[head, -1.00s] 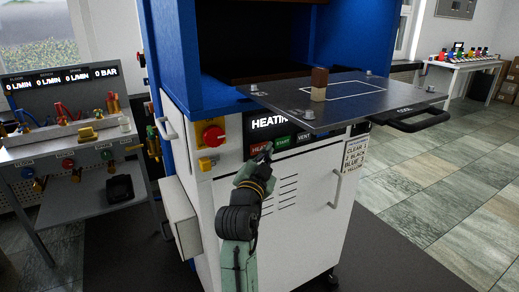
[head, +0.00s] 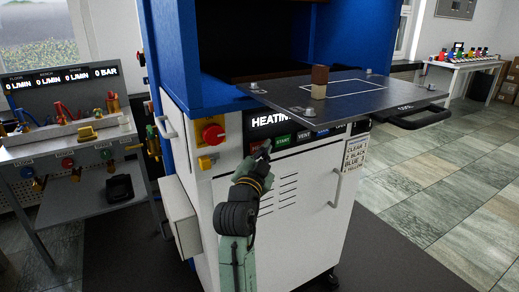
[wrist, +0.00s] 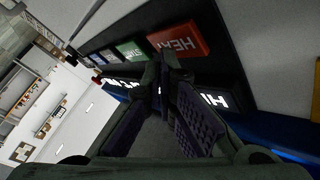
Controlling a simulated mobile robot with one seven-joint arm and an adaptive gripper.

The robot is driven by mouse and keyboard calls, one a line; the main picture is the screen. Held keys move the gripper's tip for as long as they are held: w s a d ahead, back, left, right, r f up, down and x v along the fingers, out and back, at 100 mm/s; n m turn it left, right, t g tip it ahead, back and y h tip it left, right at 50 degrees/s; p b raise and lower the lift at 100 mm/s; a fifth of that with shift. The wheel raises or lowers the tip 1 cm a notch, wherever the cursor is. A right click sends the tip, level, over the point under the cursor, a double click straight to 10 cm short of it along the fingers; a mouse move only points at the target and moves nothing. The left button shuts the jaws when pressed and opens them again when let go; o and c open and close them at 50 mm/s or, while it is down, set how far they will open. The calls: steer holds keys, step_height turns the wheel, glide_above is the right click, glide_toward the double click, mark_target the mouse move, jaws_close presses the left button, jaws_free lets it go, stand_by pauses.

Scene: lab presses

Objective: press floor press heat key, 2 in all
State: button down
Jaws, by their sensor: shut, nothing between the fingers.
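The floor press (head: 270,205) is a white and blue cabinet with a dark control strip on its front.
A dark platen (head: 345,98) with a brown and tan block (head: 319,82) juts out above the strip. A red knob (head: 213,133) is left of the display. A gas bench (head: 65,145) stands at the left. Tiled floor is open at the right.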

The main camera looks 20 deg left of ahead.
steer(key=shift+w+a, duration=0.25)
steer(key=shift+a, duration=0.05)
stand_by(0.7)
steer(key=shift+s+d, duration=0.1)
steer(key=shift+d, duration=0.05)
steer(key=shift+s+d, duration=0.4)
steer(key=shift+d, duration=0.1)
stand_by(0.3)
steer(key=shift+s+d, duration=0.8)
steer(key=shift+d, duration=0.2)
steer(key=shift+s+d, duration=0.75)
steer(key=shift+d, duration=0.25)
